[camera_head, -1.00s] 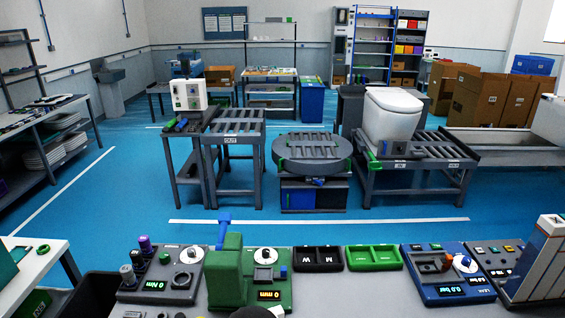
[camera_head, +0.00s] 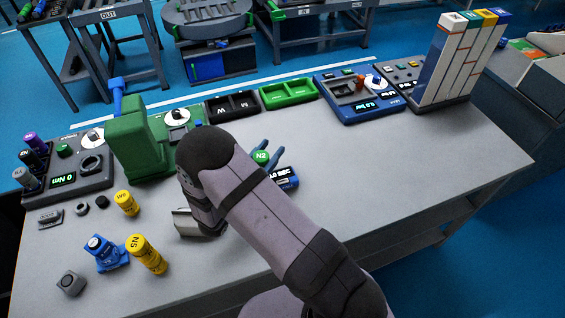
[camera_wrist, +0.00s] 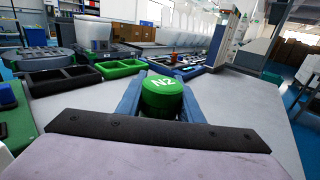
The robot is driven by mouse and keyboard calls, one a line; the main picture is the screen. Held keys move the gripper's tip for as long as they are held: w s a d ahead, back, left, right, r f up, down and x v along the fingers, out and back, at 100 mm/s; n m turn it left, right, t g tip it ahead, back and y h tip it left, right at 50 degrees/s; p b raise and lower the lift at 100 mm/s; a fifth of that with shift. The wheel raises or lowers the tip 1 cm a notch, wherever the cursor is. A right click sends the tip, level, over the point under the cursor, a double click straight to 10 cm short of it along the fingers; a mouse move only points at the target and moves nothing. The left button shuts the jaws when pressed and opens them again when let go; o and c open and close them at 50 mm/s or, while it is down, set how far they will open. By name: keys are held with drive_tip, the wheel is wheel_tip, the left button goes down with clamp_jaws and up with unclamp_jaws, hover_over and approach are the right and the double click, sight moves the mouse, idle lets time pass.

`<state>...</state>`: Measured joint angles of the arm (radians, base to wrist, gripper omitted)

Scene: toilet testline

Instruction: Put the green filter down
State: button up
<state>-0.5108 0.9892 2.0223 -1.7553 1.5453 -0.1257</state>
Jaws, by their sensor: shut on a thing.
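The green filter (camera_wrist: 162,94) has a round cap marked N2. In the wrist view it sits between the two blue fingers of my gripper (camera_wrist: 160,90), which is shut on it. In the head view the green filter (camera_head: 261,157) shows at the tips of my gripper (camera_head: 265,155), beyond my arm, over the middle of the grey bench. My arm hides part of the gripper. I cannot tell whether the filter touches the bench.
A green tray (camera_head: 289,92) and a black tray (camera_head: 232,106) lie along the bench's back edge. A dark blue device (camera_head: 288,179) is close beside the gripper. The bench's right side (camera_head: 430,150) is clear.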

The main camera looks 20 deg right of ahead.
drive_tip(key=w+d+r+m+g+h+b, duration=0.35)
drive_tip(key=w+d+m+g+b, duration=0.4)
drive_tip(key=d+b, duration=0.85)
drive_tip(key=shift+n+g, duration=0.35)
drive_tip(key=shift+n, duration=0.5)
drive_tip(key=shift+w+a+f+b, duration=0.3)
drive_tip(key=shift+w+f+b, duration=0.1)
drive_tip(key=shift+f, duration=1.35)
drive_tip(key=shift+w+a+f+b, duration=0.25)
drive_tip(key=shift+w+f+b, duration=0.1)
drive_tip(key=shift+f, duration=1.4)
drive_tip(key=shift+w+a+f+b, duration=0.3)
drive_tip(key=shift+w+f+b, duration=0.1)
drive_tip(key=shift+f, duration=1.35)
drive_tip(key=shift+f, duration=0.2)
drive_tip(key=o, duration=1.1)
drive_tip(key=shift+r, duration=0.1)
